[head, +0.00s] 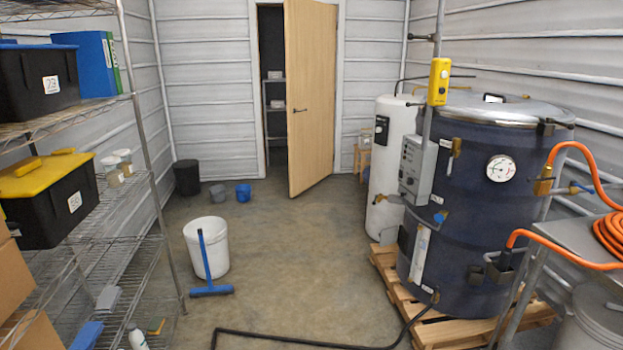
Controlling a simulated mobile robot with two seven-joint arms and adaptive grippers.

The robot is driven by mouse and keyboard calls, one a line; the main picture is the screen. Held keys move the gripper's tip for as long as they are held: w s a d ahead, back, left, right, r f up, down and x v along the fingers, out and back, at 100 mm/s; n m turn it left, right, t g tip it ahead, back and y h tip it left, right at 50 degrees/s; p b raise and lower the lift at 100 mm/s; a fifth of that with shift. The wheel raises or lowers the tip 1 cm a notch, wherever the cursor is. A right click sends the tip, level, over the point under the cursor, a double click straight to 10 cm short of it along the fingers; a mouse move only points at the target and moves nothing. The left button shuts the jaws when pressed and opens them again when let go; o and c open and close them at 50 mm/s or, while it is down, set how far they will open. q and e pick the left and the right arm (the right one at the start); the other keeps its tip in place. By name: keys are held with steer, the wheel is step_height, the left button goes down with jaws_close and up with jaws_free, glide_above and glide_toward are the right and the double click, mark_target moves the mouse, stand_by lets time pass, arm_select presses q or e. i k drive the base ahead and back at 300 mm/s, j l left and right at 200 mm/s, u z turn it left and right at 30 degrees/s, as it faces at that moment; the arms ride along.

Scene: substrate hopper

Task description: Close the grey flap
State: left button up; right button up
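I cannot pick out a grey flap with certainty. A large dark blue drum (465,205) stands at the right on a wooden pallet (435,328), with a grey metal lid (515,108) lying flat over its top. A grey box (417,166) with small controls is mounted on a pole at the drum's left side. A round white gauge (500,168) and several small fittings are on the drum's front. Neither of my grippers is in view.
A wire shelf (105,235) with bins lines the left. A white bucket (206,246) and blue squeegee (210,290) stand on the floor. A black hose (290,341) crosses the front. A wooden door (311,100) stands ajar at the back. The middle floor is clear.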

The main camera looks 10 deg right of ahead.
mark_target(388, 236)
steer(key=i, duration=1.65)
steer(key=i+z, duration=0.15)
steer(key=i, duration=0.4)
steer(key=i+j+z, duration=0.15)
steer(key=i, duration=0.35)
steer(key=i+j+z, duration=0.15)
steer(key=i, duration=0.4)
steer(key=i+j+z, duration=0.1)
steer(key=i+z, duration=0.2)
steer(key=z, duration=0.15)
steer(key=i+j+z, duration=0.25)
steer(key=z, duration=0.15)
steer(key=i+j+z, duration=0.25)
steer(key=z, duration=0.2)
steer(key=i+j+z, duration=0.2)
steer(key=j+z, duration=0.2)
steer(key=i+j+z, duration=0.1)
steer(key=j+z, duration=0.7)
steer(key=j, duration=0.2)
steer(key=j+z, duration=0.3)
steer(key=j, duration=0.2)
steer(key=k+j+z, duration=0.2)
steer(key=j, duration=0.3)
steer(key=k+j+z, duration=0.25)
steer(key=j, duration=0.2)
steer(key=k+j+z, duration=0.2)
steer(key=j, duration=0.2)
